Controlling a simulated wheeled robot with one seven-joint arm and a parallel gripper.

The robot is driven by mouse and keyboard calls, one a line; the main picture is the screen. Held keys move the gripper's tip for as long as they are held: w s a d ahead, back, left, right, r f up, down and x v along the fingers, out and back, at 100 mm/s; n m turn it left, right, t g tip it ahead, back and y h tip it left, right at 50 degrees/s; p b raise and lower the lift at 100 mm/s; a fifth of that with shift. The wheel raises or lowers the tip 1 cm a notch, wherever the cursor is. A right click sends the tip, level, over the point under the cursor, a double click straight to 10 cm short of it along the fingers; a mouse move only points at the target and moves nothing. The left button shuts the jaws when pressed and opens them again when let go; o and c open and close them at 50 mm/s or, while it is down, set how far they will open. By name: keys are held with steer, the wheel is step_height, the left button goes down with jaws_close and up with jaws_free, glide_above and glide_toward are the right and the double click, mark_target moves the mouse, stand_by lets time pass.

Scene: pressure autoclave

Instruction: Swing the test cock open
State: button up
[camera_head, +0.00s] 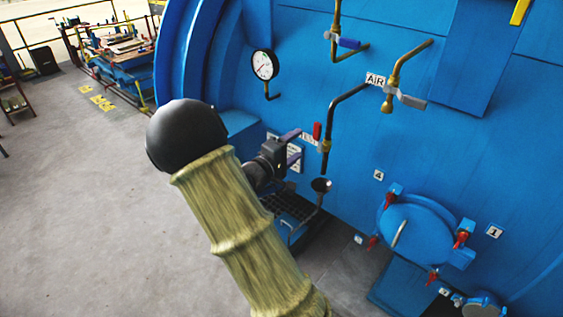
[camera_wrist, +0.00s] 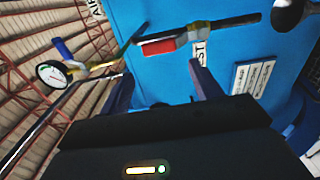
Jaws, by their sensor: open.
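The test cock's red lever (camera_head: 317,131) stands upright beside a dark vertical pipe on the blue autoclave wall, next to a small white label partly hidden by my gripper. In the wrist view the red lever (camera_wrist: 160,47) lies across the upper middle, joined to a brass valve body (camera_wrist: 196,36), with the label (camera_wrist: 201,50) just below it. My gripper (camera_head: 298,146) is open, its two purple fingers pointing at the wall just left of the lever. In the wrist view the gap between the fingertips (camera_wrist: 160,70) is empty, with the lever above and beyond it.
A pressure gauge (camera_head: 265,65) is up left. A blue-handled valve (camera_head: 349,43) and the AIR valve (camera_head: 388,103) are above. A round blue hatch (camera_head: 415,235) with red clamps is lower right. Open floor (camera_head: 80,210) lies left.

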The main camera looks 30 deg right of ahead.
steer(key=b+v, duration=0.1)
steer(key=v, duration=0.4)
steer(key=shift+a, duration=0.1)
stand_by(0.3)
steer(key=a+f+m+t+y+b, duration=0.2)
steer(key=a+f+y+b, duration=0.3)
steer(key=a+f+y, duration=0.8)
steer(key=s+a+f+m+g+y+b, duration=0.1)
steer(key=s+a+f+g+y, duration=0.1)
steer(key=s, duration=0.6)
steer(key=s+a+f+m+g+y+b, duration=0.1)
steer(key=s+a+f+g+y+b, duration=0.1)
steer(key=s, duration=0.6)
steer(key=shift+s+f+g, duration=0.2)
steer(key=shift+s+g, duration=0.1)
steer(key=shift+g, duration=0.5)
steer(key=shift+s, duration=0.1)
